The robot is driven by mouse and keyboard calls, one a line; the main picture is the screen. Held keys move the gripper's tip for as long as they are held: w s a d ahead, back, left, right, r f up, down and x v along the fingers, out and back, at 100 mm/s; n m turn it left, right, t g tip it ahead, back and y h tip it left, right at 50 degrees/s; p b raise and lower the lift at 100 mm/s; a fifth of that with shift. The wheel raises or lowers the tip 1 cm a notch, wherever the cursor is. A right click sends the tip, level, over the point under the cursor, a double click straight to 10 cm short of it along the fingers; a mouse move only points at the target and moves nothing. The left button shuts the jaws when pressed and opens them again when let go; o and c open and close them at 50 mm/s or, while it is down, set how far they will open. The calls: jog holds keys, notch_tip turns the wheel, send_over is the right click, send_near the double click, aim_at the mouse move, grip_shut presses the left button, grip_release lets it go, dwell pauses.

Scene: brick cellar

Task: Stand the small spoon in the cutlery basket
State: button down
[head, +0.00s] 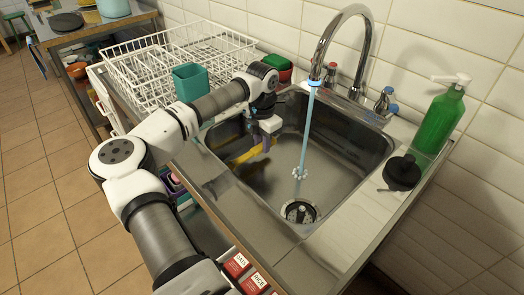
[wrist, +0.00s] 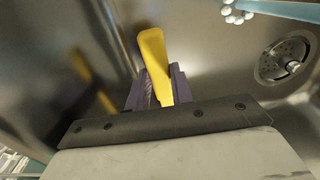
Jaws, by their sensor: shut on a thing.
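My gripper (head: 266,136) hangs low inside the steel sink, near its left side. It is shut on a yellow utensil (head: 246,155), which looks like the small spoon. In the wrist view, the yellow piece (wrist: 154,55) stands out between the purple fingers (wrist: 158,86) and points away from the camera. A teal, open-topped square holder (head: 188,81), apparently the cutlery basket, stands upright at the front right of the white dish rack, left of the sink, partly behind my forearm.
The wire dish rack (head: 150,62) has raised sides. The chrome tap (head: 322,52) runs water into the sink (head: 345,140), right of my gripper. A green soap bottle (head: 440,120) and black stopper (head: 402,172) stand to the right. A red-and-green item (head: 279,68) sits behind my wrist.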

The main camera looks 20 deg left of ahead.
aim_at(262, 160)
jog(key=shift+f, duration=2.1)
jog(key=shift+f, duration=0.2)
jog(key=c, duration=1.2)
grip_release()
jog(key=shift+c, duration=0.2)
jog(key=shift+r, duration=0.1)
notch_tip(262, 160, up, 12)
jog(key=shift+r+b, duration=0.1)
jog(key=shift+b, duration=0.55)
